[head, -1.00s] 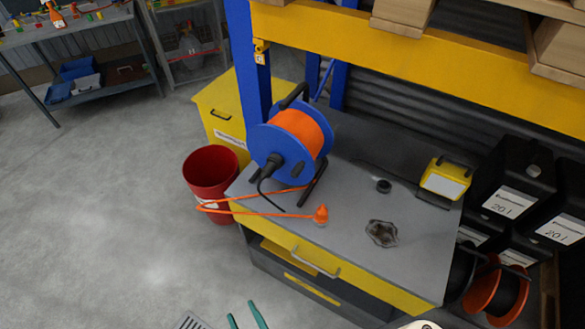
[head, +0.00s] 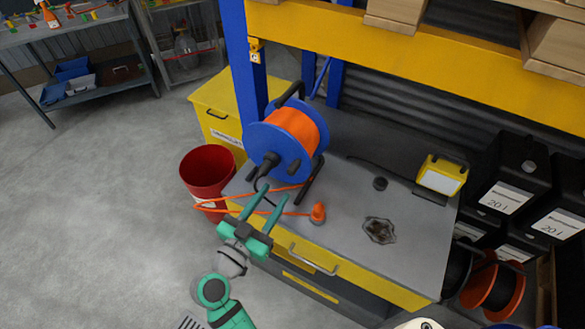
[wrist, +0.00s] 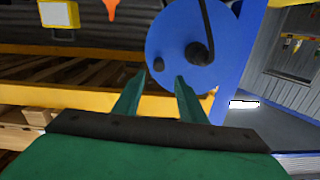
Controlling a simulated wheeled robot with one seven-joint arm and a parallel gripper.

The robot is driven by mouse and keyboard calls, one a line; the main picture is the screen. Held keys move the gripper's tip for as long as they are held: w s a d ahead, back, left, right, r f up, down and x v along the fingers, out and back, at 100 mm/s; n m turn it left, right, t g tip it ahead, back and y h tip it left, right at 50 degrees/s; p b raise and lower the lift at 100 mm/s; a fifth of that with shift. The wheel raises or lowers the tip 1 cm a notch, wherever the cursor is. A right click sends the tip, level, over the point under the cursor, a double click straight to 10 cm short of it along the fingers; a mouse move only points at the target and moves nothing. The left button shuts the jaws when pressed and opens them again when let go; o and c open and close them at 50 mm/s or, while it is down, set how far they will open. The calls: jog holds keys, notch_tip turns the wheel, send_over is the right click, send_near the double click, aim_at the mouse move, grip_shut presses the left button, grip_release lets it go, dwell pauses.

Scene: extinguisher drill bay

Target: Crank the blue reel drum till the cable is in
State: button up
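The blue reel drum (head: 258,150) stands on the grey bench top, wound with orange cable (head: 298,128). A black crank handle (head: 268,165) sticks out of its near face. Loose orange cable loops left past the bench edge, over the red bin, and back to an orange plug (head: 318,212) on the bench. My gripper (head: 274,190) is open and empty, in front of and below the drum. In the wrist view my gripper (wrist: 160,76) points toward the blue drum face (wrist: 175,30), which bears a black hub or handle (wrist: 197,53). I see no contact.
A red bin (head: 207,172) stands left of the bench. Black canisters (head: 505,180) stand at right. The floor at left is clear.

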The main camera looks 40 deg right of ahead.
aim_at(290, 173)
jog(key=x, duration=1.1)
jog(key=shift+s+r, duration=0.15)
grip_shut()
